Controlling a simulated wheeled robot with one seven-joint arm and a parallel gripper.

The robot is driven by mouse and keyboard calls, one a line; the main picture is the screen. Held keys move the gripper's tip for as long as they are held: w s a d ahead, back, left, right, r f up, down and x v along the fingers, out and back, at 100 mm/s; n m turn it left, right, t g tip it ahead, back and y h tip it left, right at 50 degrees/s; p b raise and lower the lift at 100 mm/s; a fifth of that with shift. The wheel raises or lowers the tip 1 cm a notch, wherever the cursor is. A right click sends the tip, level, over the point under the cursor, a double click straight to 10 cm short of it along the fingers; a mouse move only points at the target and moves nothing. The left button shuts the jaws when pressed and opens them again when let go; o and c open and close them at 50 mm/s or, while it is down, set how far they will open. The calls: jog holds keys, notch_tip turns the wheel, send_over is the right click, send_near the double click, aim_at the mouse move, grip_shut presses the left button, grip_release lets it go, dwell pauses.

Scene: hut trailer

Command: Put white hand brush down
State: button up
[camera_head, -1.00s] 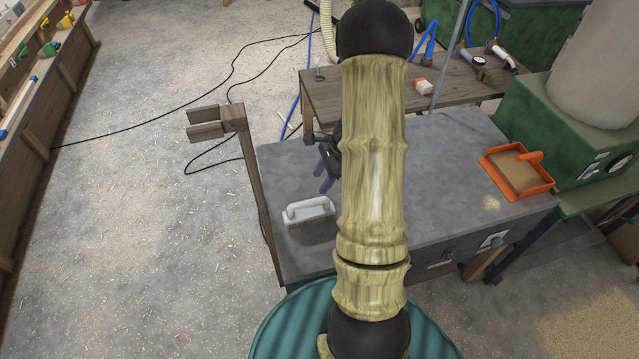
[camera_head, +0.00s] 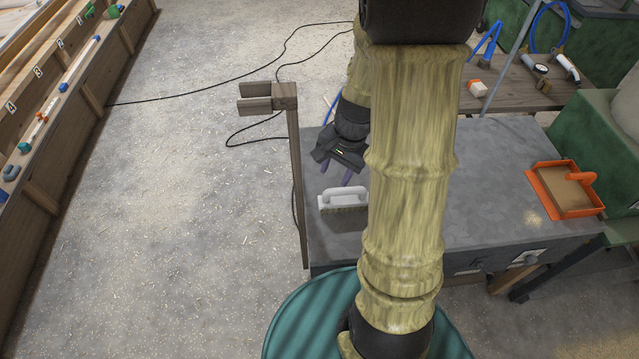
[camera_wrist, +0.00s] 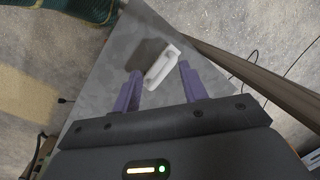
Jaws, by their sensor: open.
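The white hand brush (camera_head: 343,200) rests on the near left part of the grey tabletop (camera_head: 480,185), its handle upward and its bristles down. My gripper (camera_head: 347,178) is open and empty, just behind and above the brush in the head view. In the wrist view the brush (camera_wrist: 162,66) lies beyond and between the purple fingertips of my gripper (camera_wrist: 158,85), apart from them. Part of the tabletop is hidden behind my arm.
A wooden post with a forked top (camera_head: 284,105) stands at the table's left edge. An orange tray (camera_head: 566,190) sits at the table's right. A wooden bench (camera_head: 515,95) with tools is behind. The floor to the left is mostly clear, with a black cable across it.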

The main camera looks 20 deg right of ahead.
jog(key=s+a+r+n+t+h, duration=0.1)
jog(key=s+a+r+n, duration=0.4)
jog(key=n, duration=0.5)
jog(key=shift+s+a+r+n+t+h, duration=0.35)
jog(key=shift+s+a, duration=0.5)
jog(key=shift+a, duration=0.35)
jog(key=shift+c, duration=0.7)
